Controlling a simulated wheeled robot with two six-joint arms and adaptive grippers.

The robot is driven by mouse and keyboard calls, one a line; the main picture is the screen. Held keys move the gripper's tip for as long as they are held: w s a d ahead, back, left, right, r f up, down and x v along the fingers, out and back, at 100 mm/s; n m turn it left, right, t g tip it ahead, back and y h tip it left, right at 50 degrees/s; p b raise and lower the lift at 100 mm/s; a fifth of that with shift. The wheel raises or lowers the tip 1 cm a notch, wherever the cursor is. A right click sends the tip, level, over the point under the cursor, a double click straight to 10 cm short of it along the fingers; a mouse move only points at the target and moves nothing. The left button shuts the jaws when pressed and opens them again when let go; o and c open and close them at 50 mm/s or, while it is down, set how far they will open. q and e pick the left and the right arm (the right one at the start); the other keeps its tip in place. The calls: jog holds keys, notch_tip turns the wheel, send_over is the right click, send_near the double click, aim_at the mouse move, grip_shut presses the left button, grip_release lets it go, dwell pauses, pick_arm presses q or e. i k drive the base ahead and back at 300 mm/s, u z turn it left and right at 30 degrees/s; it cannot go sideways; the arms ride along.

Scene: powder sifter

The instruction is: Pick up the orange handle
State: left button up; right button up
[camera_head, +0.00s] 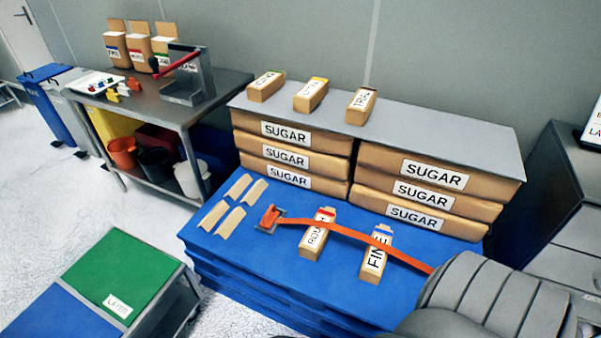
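A small orange piece (134,84), possibly the orange handle, lies on the grey metal table beside a white tray, next to small yellow pieces (113,96). It is too small to make out its shape. Another orange thing, a flat strap (345,230) with an orange and grey buckle-like end (270,217), lies on the blue platform and crosses the ROUGH and FINE cartons. I cannot tell from this view which one is the handle. Neither of my grippers shows.
The metal table (230,82) holds a white tray (96,83), a grey device with a red lever (188,80) and cartons. SUGAR boxes (285,132) stand on the blue platform (215,250). A grey ribbed object (500,295) blocks the lower right.

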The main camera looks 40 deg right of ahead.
aim_at(269, 217)
jog(key=z, duration=1.05)
jog(key=i, duration=0.95)
jog(key=z, duration=0.9)
